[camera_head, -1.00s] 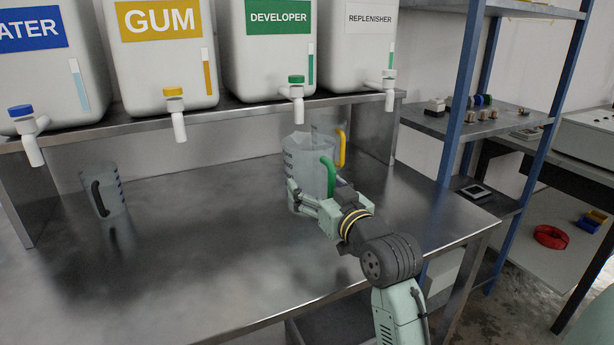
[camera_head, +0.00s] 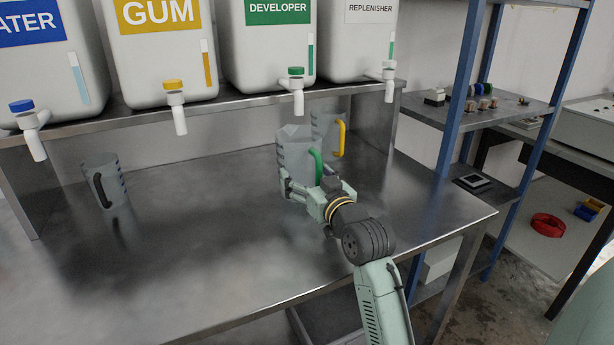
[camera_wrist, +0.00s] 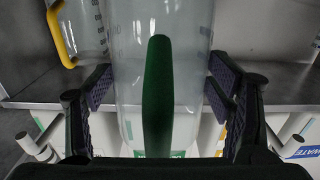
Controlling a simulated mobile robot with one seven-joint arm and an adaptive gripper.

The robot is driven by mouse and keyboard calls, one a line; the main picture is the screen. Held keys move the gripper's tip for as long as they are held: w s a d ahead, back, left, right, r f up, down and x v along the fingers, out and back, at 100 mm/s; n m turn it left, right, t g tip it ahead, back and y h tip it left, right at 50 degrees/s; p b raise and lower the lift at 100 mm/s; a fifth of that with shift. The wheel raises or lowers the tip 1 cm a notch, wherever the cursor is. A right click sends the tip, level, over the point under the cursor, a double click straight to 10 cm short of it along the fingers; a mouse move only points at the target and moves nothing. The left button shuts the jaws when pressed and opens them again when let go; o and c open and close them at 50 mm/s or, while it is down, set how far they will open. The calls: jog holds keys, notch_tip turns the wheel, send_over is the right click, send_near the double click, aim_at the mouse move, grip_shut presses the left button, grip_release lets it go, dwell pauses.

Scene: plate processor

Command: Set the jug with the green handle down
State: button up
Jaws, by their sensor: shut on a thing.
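The clear jug with the green handle (camera_head: 292,154) is near the right part of the steel bench in the head view, below the developer tap. Its green handle (camera_head: 316,167) faces my arm. My gripper (camera_head: 305,192) is shut on this jug, low on its body. In the wrist view the jug (camera_wrist: 190,60) stands between the two dark finger pads (camera_wrist: 160,95), with the handle in the middle. I cannot tell for sure whether its base touches the bench.
A jug with a yellow handle (camera_head: 327,132) stands close behind it to the right. A jug with a black handle (camera_head: 106,180) stands at the left. The steel bench (camera_head: 200,225) is clear between them. Taps of several tanks, including the developer tank (camera_head: 275,50), hang over the bench's back.

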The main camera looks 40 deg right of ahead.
jog(key=shift+f+b, duration=0.35)
jog(key=shift+f, duration=0.1)
jog(key=o, duration=1.2)
jog(key=shift+f, duration=0.25)
jog(key=shift+o, duration=0.2)
jog(key=shift+r+p, duration=0.45)
jog(key=shift+p, duration=0.05)
jog(key=b+v, duration=0.1)
jog(key=v, duration=0.3)
jog(key=b+v, duration=0.1)
jog(key=v, duration=0.3)
jog(key=r+b+v, duration=0.1)
jog(key=v, duration=0.3)
